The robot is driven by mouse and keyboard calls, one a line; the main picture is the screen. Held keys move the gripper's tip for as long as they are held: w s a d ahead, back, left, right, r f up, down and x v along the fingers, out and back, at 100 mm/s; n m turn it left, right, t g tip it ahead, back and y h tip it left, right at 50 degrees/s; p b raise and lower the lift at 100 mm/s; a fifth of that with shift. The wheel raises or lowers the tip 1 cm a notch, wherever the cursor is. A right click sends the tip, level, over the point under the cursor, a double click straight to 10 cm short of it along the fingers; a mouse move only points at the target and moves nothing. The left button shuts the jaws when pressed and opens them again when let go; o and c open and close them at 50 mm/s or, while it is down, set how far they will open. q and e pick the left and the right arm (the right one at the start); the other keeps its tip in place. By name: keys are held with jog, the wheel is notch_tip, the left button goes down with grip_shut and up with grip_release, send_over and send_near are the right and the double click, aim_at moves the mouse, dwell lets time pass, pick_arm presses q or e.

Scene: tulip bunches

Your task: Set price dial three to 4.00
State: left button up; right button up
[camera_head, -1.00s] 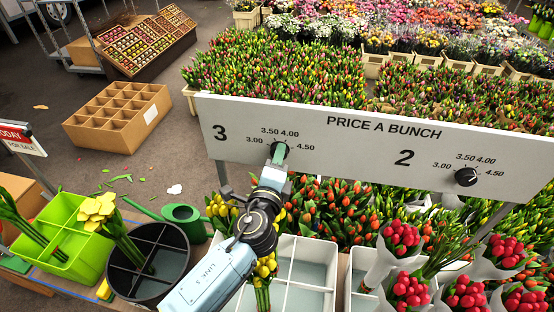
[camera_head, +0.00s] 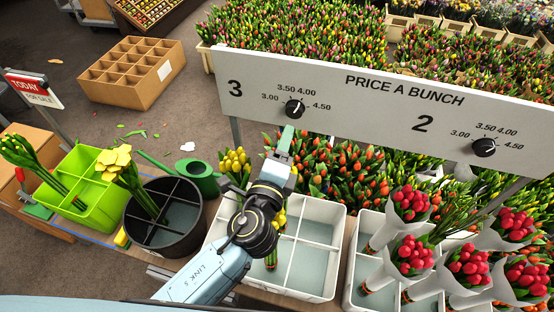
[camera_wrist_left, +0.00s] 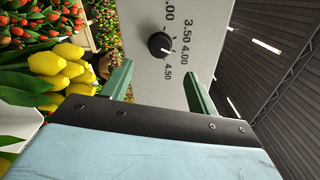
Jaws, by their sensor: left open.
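Price dial three (camera_head: 294,109) is a black knob on the white price board (camera_head: 345,98), below the 3.50 and 4.00 labels. It also shows in the left wrist view (camera_wrist_left: 160,45), where its white mark points to the lower right, roughly towards the 4.00 label. My left gripper (camera_head: 285,136) is below and in front of the dial, apart from it. In the left wrist view its two green fingers (camera_wrist_left: 157,70) stand open with nothing between them. My right gripper is not in view.
Dial two (camera_head: 484,147) is farther right on the board. Below the board are orange tulips (camera_head: 345,165), a white divided crate (camera_head: 318,285) and red bunches (camera_head: 413,204). A black bucket (camera_head: 150,235), green watering can (camera_head: 203,178) and lime box (camera_head: 104,212) stand left.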

pick_arm(q)
jog(key=shift+s+a, duration=0.25)
jog(key=shift+s, duration=0.85)
jog(key=shift+s+a, duration=0.2)
jog(key=shift+s, duration=0.85)
jog(key=shift+s+f, duration=0.1)
